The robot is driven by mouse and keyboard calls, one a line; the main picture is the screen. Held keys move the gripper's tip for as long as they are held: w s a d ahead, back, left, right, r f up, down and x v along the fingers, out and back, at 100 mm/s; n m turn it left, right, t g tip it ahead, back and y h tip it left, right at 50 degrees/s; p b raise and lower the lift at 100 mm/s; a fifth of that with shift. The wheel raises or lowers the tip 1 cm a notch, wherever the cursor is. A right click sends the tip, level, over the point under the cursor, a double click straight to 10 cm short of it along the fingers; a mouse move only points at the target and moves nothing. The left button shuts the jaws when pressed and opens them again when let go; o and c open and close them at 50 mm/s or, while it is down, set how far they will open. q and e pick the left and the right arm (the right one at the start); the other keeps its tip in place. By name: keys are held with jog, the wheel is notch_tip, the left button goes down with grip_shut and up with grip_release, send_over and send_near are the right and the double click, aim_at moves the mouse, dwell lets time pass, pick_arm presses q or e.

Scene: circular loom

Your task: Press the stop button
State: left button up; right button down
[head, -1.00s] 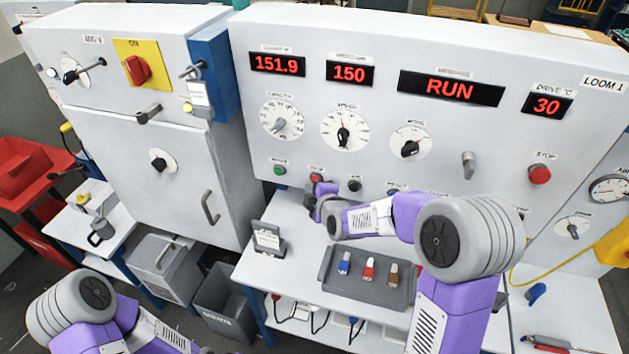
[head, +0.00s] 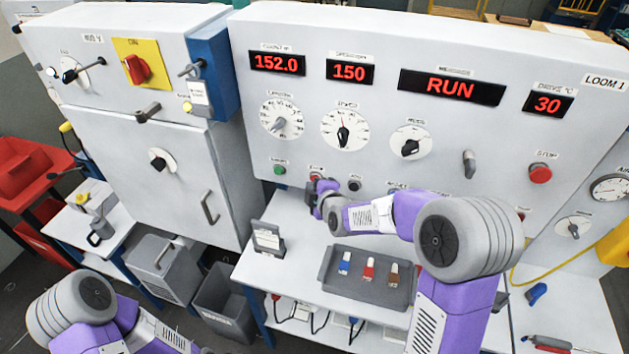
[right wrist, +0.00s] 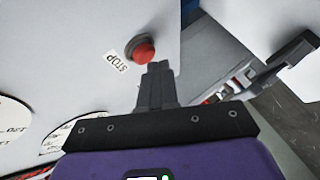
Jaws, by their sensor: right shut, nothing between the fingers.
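A small red button (head: 315,177) sits low on the loom panel (head: 480,130), right of a green button (head: 279,170). A larger red button (head: 540,173), also labelled STOP, is at the panel's right. My left gripper is out of view.
A dark button (head: 354,186) sits just right of the small red one. A grey tray (head: 335,283) with several coloured items and a sign stand (head: 268,238) are on the shelf below. The message display (head: 451,88) reads RUN.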

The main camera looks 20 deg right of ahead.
jog(key=shift+w+d, duration=0.25)
jog(key=shift+w, duration=0.1)
dwell(0.7)
dwell(0.4)
jog(key=shift+s+a, duration=0.45)
jog(key=shift+s, duration=0.3)
jog(key=s+a, duration=0.1)
jog(key=s, duration=0.1)
jog(key=s+a+p, duration=0.1)
jog(key=s, duration=0.1)
jog(key=shift+a, duration=0.4)
